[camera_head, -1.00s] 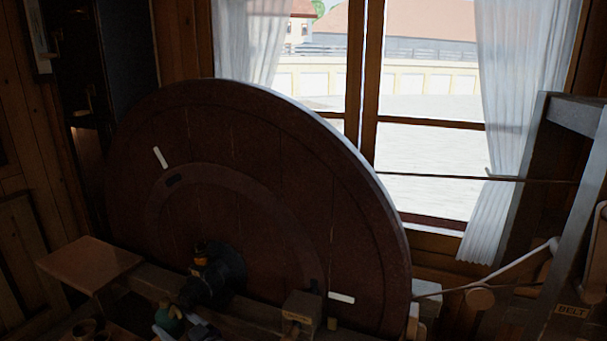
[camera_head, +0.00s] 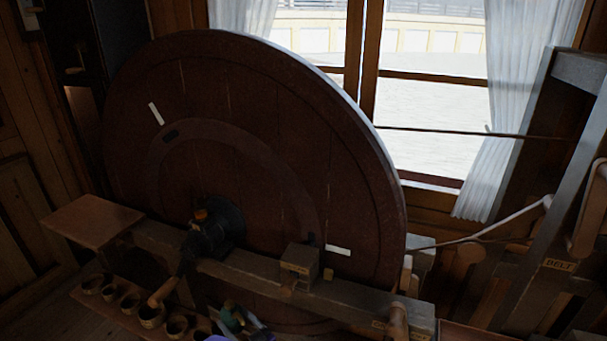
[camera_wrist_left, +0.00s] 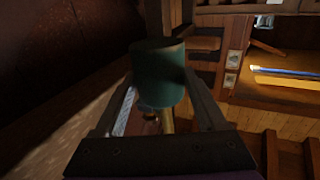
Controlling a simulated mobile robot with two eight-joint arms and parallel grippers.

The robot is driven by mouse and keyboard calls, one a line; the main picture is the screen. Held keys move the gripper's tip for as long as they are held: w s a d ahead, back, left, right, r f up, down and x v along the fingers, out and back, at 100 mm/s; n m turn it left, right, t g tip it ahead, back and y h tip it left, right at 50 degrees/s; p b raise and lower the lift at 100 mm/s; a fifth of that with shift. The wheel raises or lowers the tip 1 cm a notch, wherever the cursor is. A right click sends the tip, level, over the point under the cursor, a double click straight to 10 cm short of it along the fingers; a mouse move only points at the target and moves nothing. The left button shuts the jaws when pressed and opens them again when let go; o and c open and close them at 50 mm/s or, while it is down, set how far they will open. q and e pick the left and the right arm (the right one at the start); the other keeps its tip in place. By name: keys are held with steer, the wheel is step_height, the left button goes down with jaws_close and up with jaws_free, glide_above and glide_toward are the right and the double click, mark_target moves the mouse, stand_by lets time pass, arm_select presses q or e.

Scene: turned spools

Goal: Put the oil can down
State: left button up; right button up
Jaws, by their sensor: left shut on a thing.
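The oil can shows in the left wrist view as a dark green cylinder (camera_wrist_left: 158,78) with a brassy stem below it. My left gripper (camera_wrist_left: 165,112) is shut on it, with one finger on each side. In the head view the green can (camera_head: 232,318) and my left gripper (camera_head: 246,326) are small and dark at the bottom edge, in front of the beam. They are right of the row of cups. I cannot tell the can's height above anything below it. My right gripper is not in view.
A large dark wheel (camera_head: 270,125) stands behind a long beam (camera_head: 345,298). A bare flat board (camera_head: 92,220) is at the beam's left end. Several small cups (camera_head: 150,316) stand on a low shelf (camera_head: 112,312). A wooden frame with a belt (camera_head: 562,170) is at right.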

mark_target(233, 304)
arm_select(q)
steer(key=r+m+t+h, duration=0.1)
steer(key=r+h, duration=0.1)
steer(key=r+m+t+h, duration=0.2)
steer(key=r, duration=0.1)
steer(key=w+r+m+t+h, duration=0.1)
steer(key=r+m+h, duration=0.1)
steer(key=r, duration=0.1)
steer(key=shift+a+r, duration=0.1)
steer(key=shift+s+d+r+m+t+h, duration=0.15)
steer(key=shift+d+r+m+t+h, duration=0.2)
steer(key=shift+h, duration=0.55)
steer(key=shift+a, duration=0.1)
